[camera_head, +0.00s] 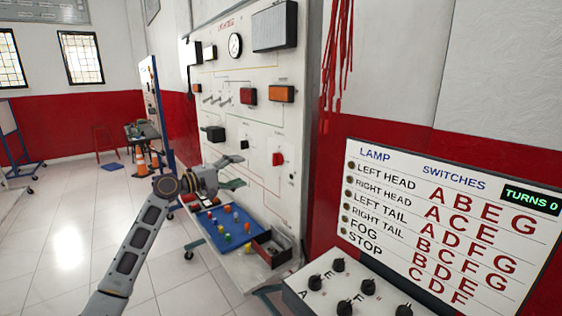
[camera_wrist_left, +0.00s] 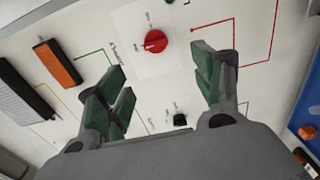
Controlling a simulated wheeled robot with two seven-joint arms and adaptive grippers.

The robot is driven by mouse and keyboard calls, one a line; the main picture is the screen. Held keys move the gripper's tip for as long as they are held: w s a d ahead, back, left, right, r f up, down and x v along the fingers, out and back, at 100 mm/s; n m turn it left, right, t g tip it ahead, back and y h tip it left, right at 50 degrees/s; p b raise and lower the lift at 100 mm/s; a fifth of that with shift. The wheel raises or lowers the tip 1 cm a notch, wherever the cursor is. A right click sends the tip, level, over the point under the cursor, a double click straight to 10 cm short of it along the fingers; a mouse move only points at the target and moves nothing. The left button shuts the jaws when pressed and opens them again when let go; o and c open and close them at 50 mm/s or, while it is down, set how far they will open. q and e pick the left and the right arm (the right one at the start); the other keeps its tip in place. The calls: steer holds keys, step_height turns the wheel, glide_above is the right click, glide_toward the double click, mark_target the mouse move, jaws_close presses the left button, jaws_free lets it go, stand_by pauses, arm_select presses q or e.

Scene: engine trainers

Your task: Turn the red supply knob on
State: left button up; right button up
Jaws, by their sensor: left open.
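The red supply knob (camera_head: 278,159) sits on the white upright training panel (camera_head: 262,190), on its right part. In the left wrist view the red knob (camera_wrist_left: 155,41) is round, on a pale square plate, beyond the fingers and between their lines. My left gripper (camera_head: 236,171) is in front of the panel, to the left of the knob and a little lower. In the left wrist view its green-padded fingers (camera_wrist_left: 165,85) are spread wide with nothing between them. They appear apart from the knob. My right gripper is not in view.
A blue tray (camera_head: 215,238) with coloured pegs and a dark box (camera_head: 270,250) lie on the shelf below the panel. A lamp-switch board (camera_head: 450,215) with black knobs (camera_head: 340,265) stands at the right. Orange cones (camera_head: 141,163) stand further back. The floor at left is clear.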

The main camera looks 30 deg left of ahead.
arm_select(q)
steer(key=shift+s+d+r, duration=0.1)
steer(key=shift+d+r, duration=0.05)
steer(key=shift+r, duration=0.25)
glide_toward(273, 161)
steer(key=shift+p+x, duration=0.3)
steer(key=shift+x, duration=3.75)
steer(key=shift+w, duration=0.45)
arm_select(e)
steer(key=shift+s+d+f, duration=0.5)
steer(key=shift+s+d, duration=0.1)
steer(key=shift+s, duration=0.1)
